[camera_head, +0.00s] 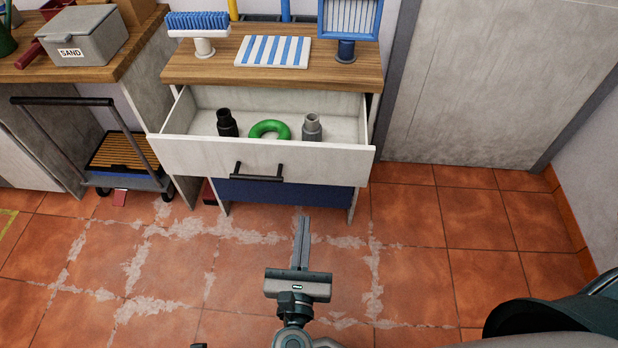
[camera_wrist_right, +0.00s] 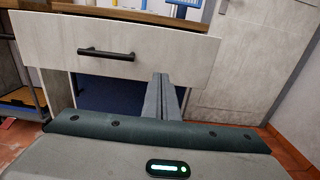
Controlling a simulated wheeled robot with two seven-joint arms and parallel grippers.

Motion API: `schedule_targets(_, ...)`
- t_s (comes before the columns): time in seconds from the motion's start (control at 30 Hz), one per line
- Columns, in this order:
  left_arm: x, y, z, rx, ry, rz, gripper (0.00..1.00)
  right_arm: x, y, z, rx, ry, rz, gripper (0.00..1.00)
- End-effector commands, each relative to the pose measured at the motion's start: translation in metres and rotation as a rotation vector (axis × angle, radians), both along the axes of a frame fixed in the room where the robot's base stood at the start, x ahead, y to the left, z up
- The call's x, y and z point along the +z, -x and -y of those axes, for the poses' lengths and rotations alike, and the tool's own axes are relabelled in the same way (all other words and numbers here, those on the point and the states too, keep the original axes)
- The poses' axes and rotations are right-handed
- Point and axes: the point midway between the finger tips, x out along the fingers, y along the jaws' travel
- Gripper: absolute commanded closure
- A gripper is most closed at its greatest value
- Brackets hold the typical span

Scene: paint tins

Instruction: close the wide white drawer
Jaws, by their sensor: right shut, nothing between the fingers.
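The wide white drawer (camera_head: 200,156) is pulled out from the cabinet under the wooden top, with a black bar handle (camera_head: 257,172) on its front. Inside it lie a green ring (camera_head: 269,130), a black fitting (camera_head: 227,123) and a grey fitting (camera_head: 312,127). My right gripper (camera_head: 302,222) is shut and empty, in front of the drawer and apart from it in the head view. In the right wrist view the drawer front (camera_wrist_right: 190,55) and handle (camera_wrist_right: 106,54) show ahead, and the shut fingers (camera_wrist_right: 161,90) overlap its lower edge, right of the handle. My left gripper is not in view.
A dark blue drawer front (camera_head: 285,195) sits below the white one. On the wooden top (camera_head: 190,68) are a blue brush (camera_head: 197,22), a striped cloth (camera_head: 272,51) and a blue-framed item (camera_head: 350,18). A cart (camera_head: 128,158) stands left. The tiled floor at right is clear.

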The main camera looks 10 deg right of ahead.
Motion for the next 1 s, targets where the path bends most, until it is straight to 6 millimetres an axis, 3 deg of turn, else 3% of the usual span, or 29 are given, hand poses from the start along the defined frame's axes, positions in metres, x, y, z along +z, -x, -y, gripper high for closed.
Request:
schedule_targets(0.27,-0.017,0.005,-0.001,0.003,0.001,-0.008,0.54,0.002,-0.025,0.008,0.001,0.003,0.002,1.0)
schedule_targets(0.7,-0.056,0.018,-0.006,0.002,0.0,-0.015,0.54,0.003,-0.097,0.031,0.0,0.004,0.003,1.0)
schedule_targets(1.0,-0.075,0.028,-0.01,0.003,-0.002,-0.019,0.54,0.001,-0.127,0.041,0.001,0.003,0.0,1.0)
